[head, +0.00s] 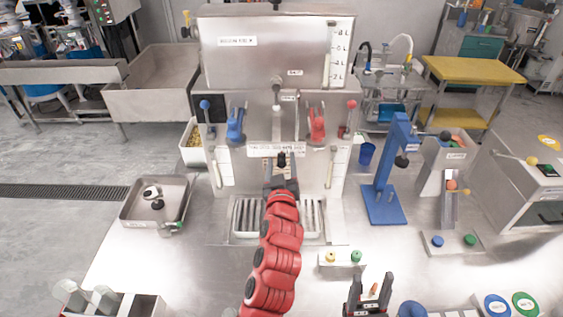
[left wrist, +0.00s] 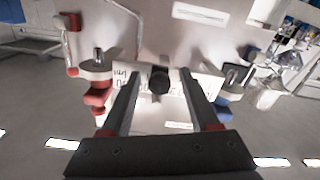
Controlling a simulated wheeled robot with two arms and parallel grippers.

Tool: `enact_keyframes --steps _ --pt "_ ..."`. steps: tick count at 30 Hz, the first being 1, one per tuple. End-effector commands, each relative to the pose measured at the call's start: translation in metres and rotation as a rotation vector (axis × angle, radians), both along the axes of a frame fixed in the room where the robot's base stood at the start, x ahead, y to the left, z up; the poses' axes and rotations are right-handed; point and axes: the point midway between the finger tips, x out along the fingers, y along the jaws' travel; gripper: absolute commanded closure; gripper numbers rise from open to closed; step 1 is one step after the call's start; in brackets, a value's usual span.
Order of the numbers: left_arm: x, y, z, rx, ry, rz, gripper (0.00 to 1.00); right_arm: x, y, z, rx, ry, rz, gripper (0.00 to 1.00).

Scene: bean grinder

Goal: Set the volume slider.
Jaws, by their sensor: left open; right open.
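The steel machine (head: 262,62) stands ahead, with a scale strip marked in L (head: 339,52) at its upper right. A small black knob (head: 282,158) sticks out of its front just under a label strip (head: 276,150). I cannot read the strip well enough to tell whether this knob is the volume slider. My left gripper (head: 282,171) is open in front of the knob. In the left wrist view the knob (left wrist: 160,79) shows between the two fingers (left wrist: 160,90), with gaps at both sides. My right gripper (head: 371,284) is open, low in the head view.
A blue tap (head: 236,126) and a red tap (head: 316,124) flank the knob. A drip grate (head: 249,217) lies below. A blue stand (head: 385,185), a small button box (head: 342,257) and a metal tray (head: 131,210) are on the table.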

Motion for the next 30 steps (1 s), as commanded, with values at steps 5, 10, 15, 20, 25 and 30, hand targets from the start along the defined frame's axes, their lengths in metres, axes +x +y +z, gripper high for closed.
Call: enact_keyframes --steps 5,10,15,20,25,30 --pt "-0.0002 -0.0001 -0.0002 0.000 0.000 0.000 0.56 0.0000 0.0000 -0.0001 0.000 0.000 0.000 0.45" --pt "-0.0003 -0.0002 -0.0001 0.000 0.000 0.000 0.87 0.0000 0.0000 -0.0001 0.000 0.000 0.000 0.45" --pt "-0.0003 -0.0003 -0.0002 0.000 0.001 0.000 1.00 0.0000 0.0000 -0.0001 0.000 0.000 0.000 0.45" --pt "-0.0004 -0.0003 -0.0003 0.000 0.001 0.000 1.00 0.0000 0.0000 -0.0001 0.000 0.000 0.000 0.45" --pt "-0.0003 -0.0002 -0.0005 0.000 0.001 0.000 1.00 0.0000 0.0000 -0.0001 0.000 0.000 0.000 0.45" --pt "-0.0004 -0.0003 -0.0004 -0.001 0.001 0.000 1.00 0.0000 0.0000 -0.0002 0.000 0.000 0.000 0.45"
